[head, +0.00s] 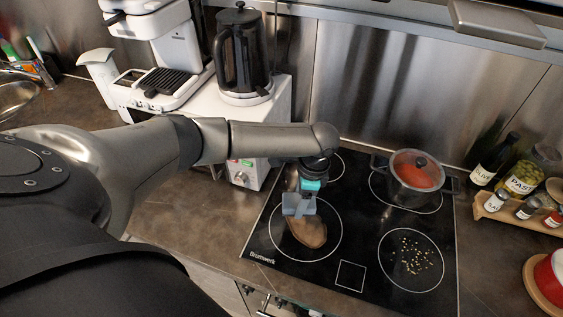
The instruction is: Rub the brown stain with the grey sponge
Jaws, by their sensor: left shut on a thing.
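A brown stain (308,233) lies on the front left ring of the black glass hob (348,231). My left gripper (302,192) points down just behind the stain, shut on the grey sponge (294,209). The sponge is at the stain's far edge and hides part of it. I cannot tell whether the sponge touches the glass. My right gripper is not in view.
A lidded pot (414,181) with red contents stands on the back right ring. Small crumbs (413,257) lie on the front right ring. A black kettle (241,55) and a white coffee machine (165,55) stand behind my left arm. A spice rack (519,214) is at the right.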

